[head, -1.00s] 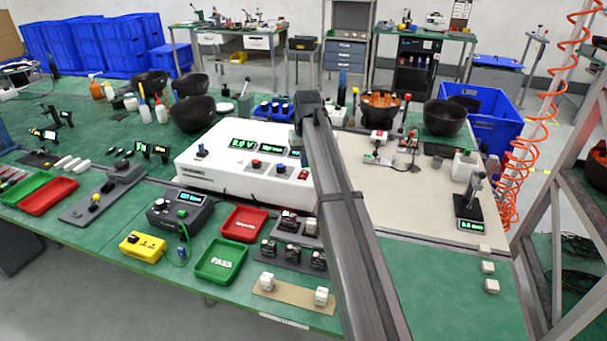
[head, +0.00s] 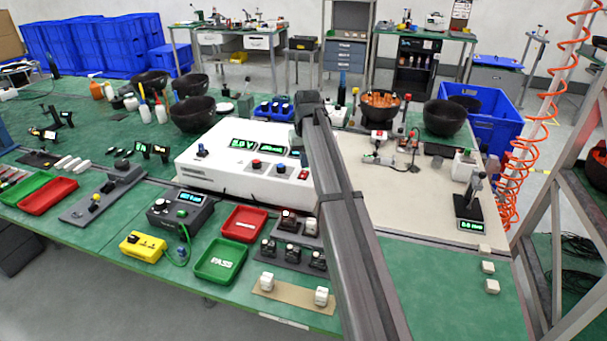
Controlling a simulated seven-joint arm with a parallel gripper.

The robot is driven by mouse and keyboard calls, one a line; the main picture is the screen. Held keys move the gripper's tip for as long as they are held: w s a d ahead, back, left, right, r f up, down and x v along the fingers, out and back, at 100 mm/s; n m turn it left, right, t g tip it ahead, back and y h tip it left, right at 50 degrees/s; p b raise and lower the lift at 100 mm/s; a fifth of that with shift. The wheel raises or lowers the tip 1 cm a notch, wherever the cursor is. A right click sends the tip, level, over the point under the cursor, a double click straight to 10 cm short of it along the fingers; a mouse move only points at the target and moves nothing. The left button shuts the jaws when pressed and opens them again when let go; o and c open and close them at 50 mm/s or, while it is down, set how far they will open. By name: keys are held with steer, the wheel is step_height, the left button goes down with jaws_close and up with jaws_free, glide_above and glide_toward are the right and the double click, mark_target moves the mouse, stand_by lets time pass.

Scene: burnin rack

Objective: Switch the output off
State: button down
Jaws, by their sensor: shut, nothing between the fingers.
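The white bench unit (head: 225,178) stands on the green table left of my arm. It has two green-lit displays; the larger one (head: 256,143) seems to read about 2.0 V, and the smaller one is too small to read. A blue knob (head: 202,150) is at its left. A red button (head: 256,164), a blue button (head: 281,168) and a red control (head: 304,174) are on its front slope. Whether one is the output switch, and its position, I cannot tell. My arm crosses the unit's right side. My gripper's fingers do not show, hidden behind the arm.
A dark meter box (head: 180,212), a red tray (head: 244,224), a green PASS tray (head: 220,260) and small switch modules (head: 290,252) stand in front of the unit. Black bowls (head: 193,114) stand behind it. The beige mat (head: 430,190) at right is partly clear.

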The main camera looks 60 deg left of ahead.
mark_target(305, 172)
steer(key=shift+f, duration=0.85)
stand_by(0.8)
steer(key=shift+r, duration=3.5)
